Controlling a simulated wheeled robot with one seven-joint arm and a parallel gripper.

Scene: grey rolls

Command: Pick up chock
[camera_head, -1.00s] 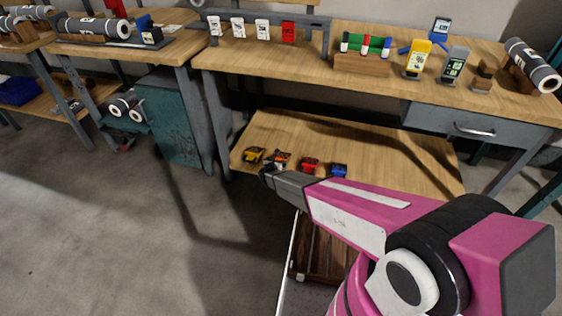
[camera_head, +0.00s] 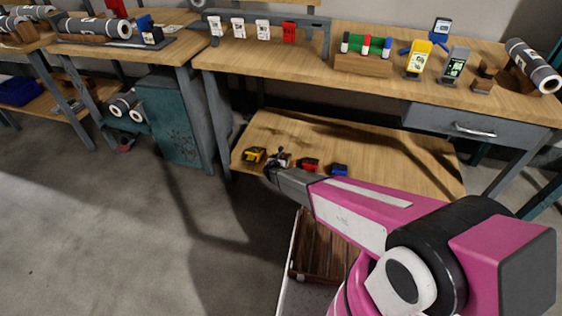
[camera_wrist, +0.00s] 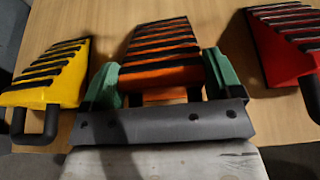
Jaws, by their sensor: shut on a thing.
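The chocks are ribbed wedges in a row on the lower wooden shelf. In the wrist view an orange chock (camera_wrist: 160,55) with black ribs lies between the green fingers of my gripper (camera_wrist: 160,84), which is shut on it. A yellow chock (camera_wrist: 52,75) is to its left and a red chock (camera_wrist: 288,42) to its right. In the head view the yellow chock (camera_head: 253,155), the red chock (camera_head: 308,164) and a blue chock (camera_head: 338,169) show on the shelf. My gripper (camera_head: 278,158) largely hides the orange chock there.
The lower shelf (camera_head: 400,165) is clear to the right of the chocks. The workbench top (camera_head: 225,62) above holds card racks, markers and devices. A wooden crate (camera_head: 320,250) stands low in front of the shelf. A teal cabinet (camera_head: 170,120) is at left.

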